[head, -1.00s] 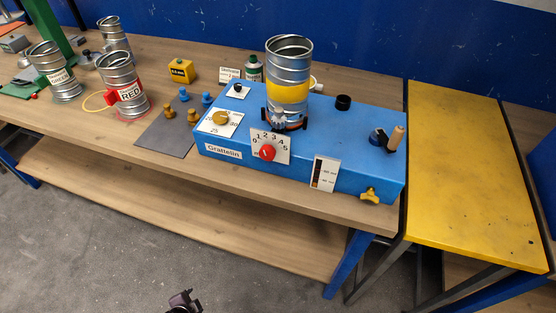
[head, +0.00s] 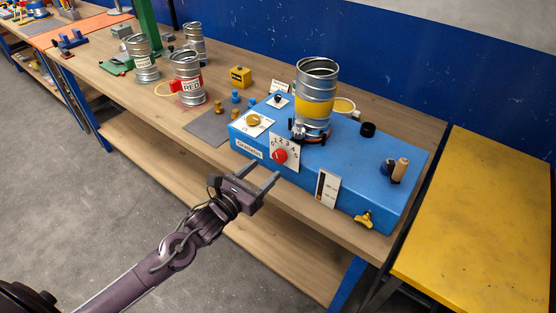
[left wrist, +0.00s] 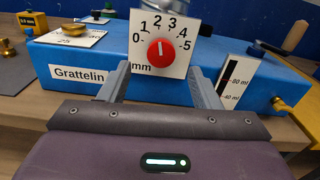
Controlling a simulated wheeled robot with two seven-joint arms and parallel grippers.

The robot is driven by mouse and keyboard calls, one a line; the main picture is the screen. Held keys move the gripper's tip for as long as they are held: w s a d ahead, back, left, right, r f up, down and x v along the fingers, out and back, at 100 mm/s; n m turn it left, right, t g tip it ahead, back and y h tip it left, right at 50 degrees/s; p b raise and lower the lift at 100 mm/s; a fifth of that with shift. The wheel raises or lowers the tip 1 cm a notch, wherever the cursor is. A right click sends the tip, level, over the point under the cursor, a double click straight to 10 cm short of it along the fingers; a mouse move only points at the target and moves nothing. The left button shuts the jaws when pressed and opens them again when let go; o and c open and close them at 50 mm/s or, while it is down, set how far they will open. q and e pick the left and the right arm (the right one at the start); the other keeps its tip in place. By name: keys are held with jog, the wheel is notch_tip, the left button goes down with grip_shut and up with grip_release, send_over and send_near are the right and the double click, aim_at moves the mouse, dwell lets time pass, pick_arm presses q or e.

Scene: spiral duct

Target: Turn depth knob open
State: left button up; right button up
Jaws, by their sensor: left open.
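The depth knob (head: 280,156) is a round red knob on a white dial plate (head: 290,143) marked 0 to 5 mm. The plate stands on the front of the blue machine (head: 375,163) labelled Grattelin. In the left wrist view the red knob (left wrist: 161,52) shows a pale mark pointing roughly upward, between 2 and 3. My left gripper (head: 262,174) is open and empty, in front of the machine, its fingers pointing toward the knob. In the left wrist view the fingers (left wrist: 159,76) lie left and right of the knob, apart from it. My right gripper is not in view.
A silver can with a yellow band (head: 316,104) stands on the machine. A level gauge (head: 327,188) and a yellow tap (head: 364,219) are right of the dial. A yellow knob (head: 253,120) is to its left. A yellow table (head: 480,220) stands at the right.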

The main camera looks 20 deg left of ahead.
aim_at(278, 158)
pick_arm(q)
jog(key=p+x, duration=0.1)
jog(key=x, duration=0.4)
jog(key=shift+w+d+r, duration=0.15)
jog(key=shift+d, duration=0.05)
jog(key=shift+w+d+p, duration=0.1)
jog(key=shift+w+p, duration=0.2)
jog(key=shift+w, duration=0.1)
jog(key=shift+c, duration=0.3)
jog(key=c, duration=0.9)
